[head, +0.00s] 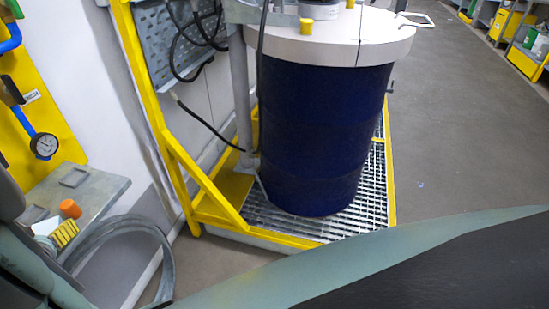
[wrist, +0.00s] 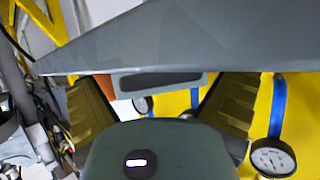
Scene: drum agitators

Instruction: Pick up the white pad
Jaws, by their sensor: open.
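A small white piece that looks like the white pad (head: 45,226) lies on the grey shelf at the left of the head view, beside an orange cylinder (head: 70,208). In the wrist view a white patch (wrist: 124,109), likely the same pad, shows between my fingers, partly hidden by my gripper's body. My gripper (wrist: 160,92) is open, its two ribbed fingers wide apart, with nothing seen held. In the head view a yellow ribbed piece (head: 64,234), likely one of my fingers, is close to the pad. Whether it touches cannot be told.
The grey shelf (head: 100,192) adjoins a yellow panel (head: 50,95) with a pressure gauge (head: 43,146) and blue pipe. A looped grey hose (head: 165,250) hangs below. A blue drum (head: 315,135) stands on a yellow-framed grating (head: 375,190). Open floor (head: 450,120) lies to the right.

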